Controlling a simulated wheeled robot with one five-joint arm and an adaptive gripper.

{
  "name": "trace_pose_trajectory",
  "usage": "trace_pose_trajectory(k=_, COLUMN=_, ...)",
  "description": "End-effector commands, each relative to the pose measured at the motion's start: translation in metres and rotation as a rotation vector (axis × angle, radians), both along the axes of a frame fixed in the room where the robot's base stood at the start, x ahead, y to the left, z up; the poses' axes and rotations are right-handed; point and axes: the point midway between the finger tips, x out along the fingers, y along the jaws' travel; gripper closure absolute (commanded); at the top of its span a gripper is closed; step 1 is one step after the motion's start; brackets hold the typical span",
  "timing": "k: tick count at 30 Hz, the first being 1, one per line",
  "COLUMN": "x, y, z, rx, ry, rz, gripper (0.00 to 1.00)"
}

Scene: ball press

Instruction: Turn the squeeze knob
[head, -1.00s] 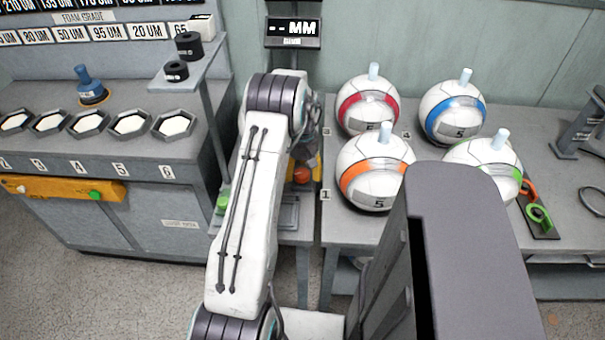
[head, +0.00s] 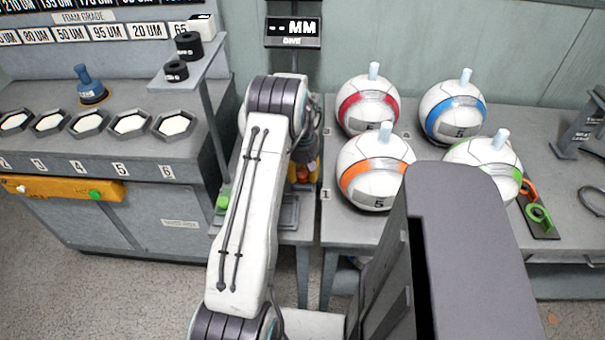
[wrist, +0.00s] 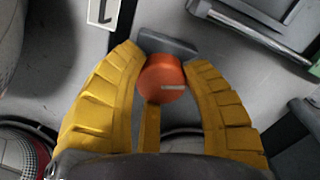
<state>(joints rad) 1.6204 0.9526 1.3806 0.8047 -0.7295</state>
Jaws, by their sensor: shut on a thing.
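The squeeze knob is a round orange knob with a pale mark on its face (wrist: 163,78), in the middle of the wrist view. The yellow fingers of my gripper (wrist: 163,62) stand on either side of it and are shut on it. In the head view the orange knob (head: 302,174) shows only in part, low behind my arm. Yellow finger parts lie beside it, and my arm hides most of the press. A dark display (head: 293,32) above the press reads dashes and "MM".
Several white banded balls, one with an orange band (head: 362,184), sit on the table to the right. A bench with hexagonal trays (head: 130,123) stands to the left. A green button (head: 223,200) is left of my arm.

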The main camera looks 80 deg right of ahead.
Motion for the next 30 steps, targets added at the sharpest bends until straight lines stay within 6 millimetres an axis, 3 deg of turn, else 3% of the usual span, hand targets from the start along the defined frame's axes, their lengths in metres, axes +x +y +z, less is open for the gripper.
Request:
trace_pose_trajectory(k=6, x=-0.0002, y=0.0023, z=-0.0014, rx=0.008, ry=0.000, rz=-0.001, gripper=0.90)
trace_pose_trajectory(k=30, x=-0.0005, y=0.0054, z=-0.0048, rx=0.018, ry=0.000, rz=-0.126, gripper=0.90)
